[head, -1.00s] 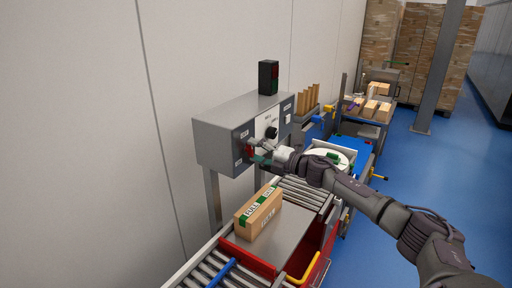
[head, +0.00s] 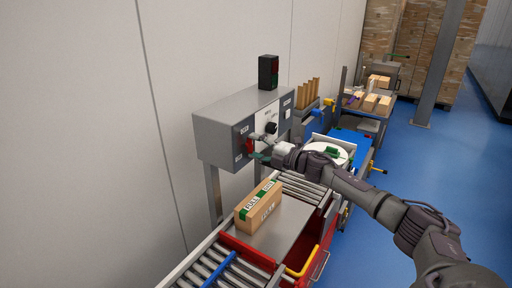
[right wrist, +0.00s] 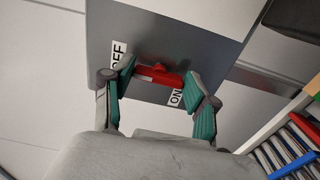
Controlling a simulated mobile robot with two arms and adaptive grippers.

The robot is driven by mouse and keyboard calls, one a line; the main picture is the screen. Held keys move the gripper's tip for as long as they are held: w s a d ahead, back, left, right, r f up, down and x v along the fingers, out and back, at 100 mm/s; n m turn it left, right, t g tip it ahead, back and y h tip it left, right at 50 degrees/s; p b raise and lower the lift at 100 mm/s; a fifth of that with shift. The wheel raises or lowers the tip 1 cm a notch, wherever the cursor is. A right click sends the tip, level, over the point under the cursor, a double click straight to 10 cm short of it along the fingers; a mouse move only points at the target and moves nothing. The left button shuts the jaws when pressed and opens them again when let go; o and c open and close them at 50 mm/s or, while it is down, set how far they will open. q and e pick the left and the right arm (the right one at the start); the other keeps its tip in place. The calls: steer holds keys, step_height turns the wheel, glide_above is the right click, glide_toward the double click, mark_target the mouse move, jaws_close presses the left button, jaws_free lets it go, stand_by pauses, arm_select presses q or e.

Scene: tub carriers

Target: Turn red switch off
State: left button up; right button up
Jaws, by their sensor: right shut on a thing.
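The red switch (head: 249,146) is on the side face of the grey control box (head: 218,134), in the middle of the head view. It also shows in the right wrist view (right wrist: 160,75), as a red lever between an OFF label (right wrist: 118,54) and an ON label (right wrist: 177,97). My right gripper (head: 262,148) is at this face, with its teal-padded fingers (right wrist: 165,90) on either side of the lever, shut on it. The fingers partly cover the lever's ends, so its exact setting is hard to tell. My left gripper is not in view.
A cardboard box (head: 260,206) sits on the conveyor (head: 286,228) below the control box. A dark signal light (head: 268,72) stands on top of the control box. A cart with parcels (head: 372,112) is behind; blue floor (head: 405,165) is clear at the right.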

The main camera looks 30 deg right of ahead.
steer(key=o, duration=1.2)
steer(key=shift+d, duration=0.1)
steer(key=shift+c, duration=0.2)
steer(key=shift+s, duration=0.1)
steer(key=v, duration=1.2)
